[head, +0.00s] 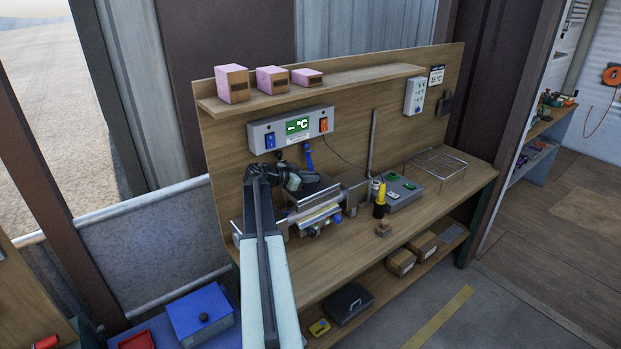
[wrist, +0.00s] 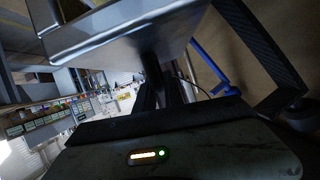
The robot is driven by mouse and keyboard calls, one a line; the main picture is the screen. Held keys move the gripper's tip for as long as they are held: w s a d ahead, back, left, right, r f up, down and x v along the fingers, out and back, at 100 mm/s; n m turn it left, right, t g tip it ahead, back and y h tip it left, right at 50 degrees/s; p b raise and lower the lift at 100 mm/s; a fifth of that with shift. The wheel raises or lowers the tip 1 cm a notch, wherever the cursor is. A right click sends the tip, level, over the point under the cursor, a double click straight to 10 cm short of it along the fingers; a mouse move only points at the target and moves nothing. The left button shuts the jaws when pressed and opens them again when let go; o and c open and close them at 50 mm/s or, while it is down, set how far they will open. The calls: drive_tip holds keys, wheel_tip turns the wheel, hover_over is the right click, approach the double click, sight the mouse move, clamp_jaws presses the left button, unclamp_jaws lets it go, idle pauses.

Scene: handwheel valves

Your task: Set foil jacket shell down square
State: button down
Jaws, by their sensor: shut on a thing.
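The foil jacket shell (head: 311,189) looks like a grey, box-like piece at the left of the workbench, just beyond my gripper (head: 301,183). In the wrist view a smooth, shiny grey shell (wrist: 125,40) fills the top of the picture and sits tilted there. My gripper's dark fingers (wrist: 160,78) meet its underside, shut on it. In the head view the shell is above or against a cluster of bright pipe and fittings (head: 318,215). My gripper hides part of the shell, and I cannot tell whether it touches the fittings.
A display box (head: 290,128) is on the back panel. A yellow-and-black tool (head: 380,201), a grey box with green buttons (head: 399,194) and a wire rack (head: 437,166) stand to the right. The bench front (head: 345,262) is mostly clear. Pink boxes (head: 232,84) line the shelf.

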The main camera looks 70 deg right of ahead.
sight(311, 186)
drive_tip(key=shift+f+b, duration=1.75)
drive_tip(key=shift+f, duration=0.05)
drive_tip(key=shift+f+b, duration=0.65)
drive_tip(key=shift+f, duration=0.05)
drive_tip(key=c, duration=1.4)
unclamp_jaws()
drive_tip(key=shift+r, duration=0.1)
drive_tip(key=shift+o, duration=0.2)
drive_tip(key=p+v, duration=0.3)
drive_tip(key=v, duration=0.4)
drive_tip(key=shift+a+r, duration=0.2)
drive_tip(key=shift+w+a, duration=0.15)
drive_tip(key=shift+a, duration=0.05)
